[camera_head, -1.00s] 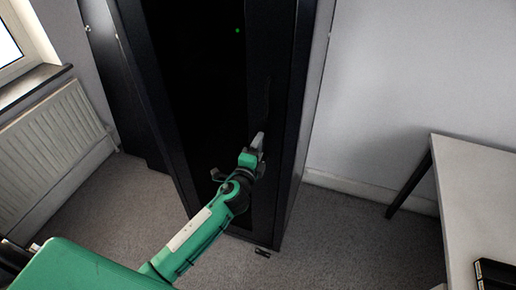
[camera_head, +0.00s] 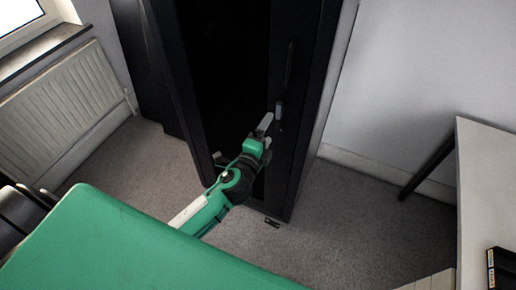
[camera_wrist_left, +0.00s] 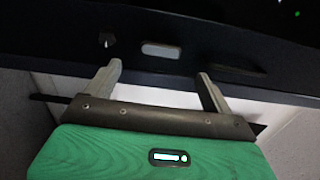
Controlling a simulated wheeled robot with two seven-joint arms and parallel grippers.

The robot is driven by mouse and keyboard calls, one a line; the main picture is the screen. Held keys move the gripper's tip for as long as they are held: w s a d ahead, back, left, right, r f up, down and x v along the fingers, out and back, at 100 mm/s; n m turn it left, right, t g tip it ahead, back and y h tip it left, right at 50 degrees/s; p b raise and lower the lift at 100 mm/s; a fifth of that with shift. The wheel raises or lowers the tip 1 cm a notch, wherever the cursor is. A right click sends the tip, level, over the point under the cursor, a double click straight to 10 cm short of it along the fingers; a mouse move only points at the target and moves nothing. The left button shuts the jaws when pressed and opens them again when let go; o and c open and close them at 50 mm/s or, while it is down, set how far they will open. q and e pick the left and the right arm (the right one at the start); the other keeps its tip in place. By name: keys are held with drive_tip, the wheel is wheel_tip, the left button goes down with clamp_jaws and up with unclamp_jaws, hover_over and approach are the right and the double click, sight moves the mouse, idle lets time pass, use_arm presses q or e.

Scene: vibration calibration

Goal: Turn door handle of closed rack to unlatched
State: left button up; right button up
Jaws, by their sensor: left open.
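The closed rack (camera_head: 215,75) is a tall black cabinet in the middle of the head view. A dark, narrow upright handle (camera_head: 289,65) shows on its door near the right edge, with a small grey piece (camera_head: 279,111) below it. My left gripper (camera_head: 243,140) is open and empty, in front of the door and below the handle in the picture. In the left wrist view its two fingers (camera_wrist_left: 159,72) are spread toward the black door, with a pale rounded plate (camera_wrist_left: 160,50) just beyond the gap. Contact cannot be told. My right gripper is not in view.
A white radiator (camera_head: 62,110) stands below the window at left. A pale table (camera_head: 485,190) with a dark tray (camera_head: 502,268) is at right. Grey carpet (camera_head: 340,225) lies free between rack and table.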

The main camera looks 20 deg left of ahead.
use_arm(q)
drive_tip(key=s+b, duration=0.1)
drive_tip(key=s, duration=0.5)
drive_tip(key=shift+a, duration=0.1)
idle(0.3)
wheel_tip(320, 180, down, 25)
drive_tip(key=s+a+n+g, duration=0.2)
drive_tip(key=a+n+g, duration=0.15)
drive_tip(key=g, duration=0.25)
drive_tip(key=s+a+f+n+g, duration=0.15)
drive_tip(key=s+f, duration=0.25)
drive_tip(key=f, duration=0.5)
drive_tip(key=s+f+n+g, duration=0.25)
drive_tip(key=s+f, duration=0.25)
drive_tip(key=f, duration=0.3)
drive_tip(key=s+f+n+g, duration=0.2)
drive_tip(key=s+f, duration=0.4)
drive_tip(key=s, duration=0.4)
drive_tip(key=s+a+f+n+g, duration=0.1)
drive_tip(key=s+f+n+g, duration=0.1)
drive_tip(key=s+f, duration=0.5)
drive_tip(key=s+f+n+g, duration=0.3)
drive_tip(key=s+f, duration=0.4)
drive_tip(key=s, duration=0.7)
drive_tip(key=shift+s+a+n+y, duration=0.3)
drive_tip(key=shift+n, duration=0.55)
